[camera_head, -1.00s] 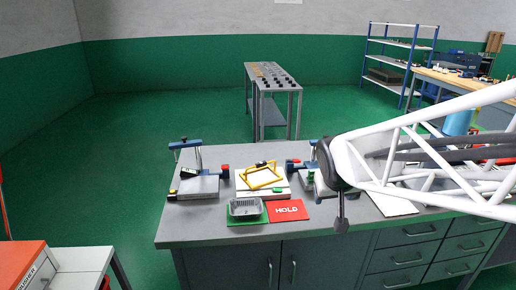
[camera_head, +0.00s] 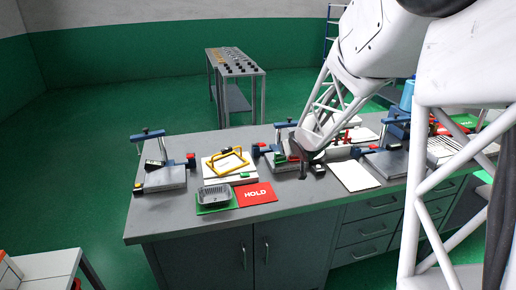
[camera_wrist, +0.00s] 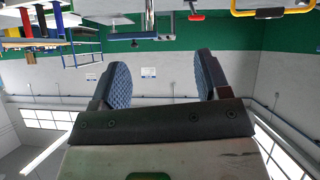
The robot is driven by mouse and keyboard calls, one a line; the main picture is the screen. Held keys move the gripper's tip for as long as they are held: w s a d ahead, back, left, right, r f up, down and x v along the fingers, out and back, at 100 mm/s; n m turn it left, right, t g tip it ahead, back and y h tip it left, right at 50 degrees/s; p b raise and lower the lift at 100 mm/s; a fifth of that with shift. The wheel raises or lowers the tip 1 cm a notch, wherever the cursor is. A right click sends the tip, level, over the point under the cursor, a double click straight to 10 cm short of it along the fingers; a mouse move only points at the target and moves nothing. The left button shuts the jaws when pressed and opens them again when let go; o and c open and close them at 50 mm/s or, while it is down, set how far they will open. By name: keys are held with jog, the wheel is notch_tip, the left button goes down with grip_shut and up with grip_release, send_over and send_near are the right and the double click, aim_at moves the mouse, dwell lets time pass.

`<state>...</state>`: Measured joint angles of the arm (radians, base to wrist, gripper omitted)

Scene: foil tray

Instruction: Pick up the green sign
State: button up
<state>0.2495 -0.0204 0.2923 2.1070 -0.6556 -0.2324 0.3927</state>
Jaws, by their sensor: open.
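A green sign (camera_head: 216,209) lies flat on the grey workbench near its front edge in the head view. A silver foil tray (camera_head: 215,195) stands on it and covers most of it, so no lettering shows. My gripper (camera_head: 303,172) is over the bench, to the right of the HOLD sign and apart from the foil tray. In the wrist view my gripper (camera_wrist: 164,82) has two blue-padded fingers spread apart with nothing between them.
A yellow frame on a white board (camera_head: 226,162) stands behind the foil tray. Blue-clamped fixtures stand at left (camera_head: 165,178) and right (camera_head: 392,160). A white sheet (camera_head: 354,176) lies right of my gripper. Another green sign (camera_head: 466,123) lies at far right.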

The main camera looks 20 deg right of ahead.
aim_at(282, 162)
jog(key=w+d+f+n+t+y, duration=0.1)
jog(key=w+d+f+y, duration=0.2)
jog(key=w+f, duration=0.5)
jog(key=shift+w+d+f+t, duration=0.2)
jog(key=shift+f+t, duration=0.1)
jog(key=shift+f, duration=0.35)
jog(key=shift+x, duration=1.25)
jog(key=shift+x, duration=2.6)
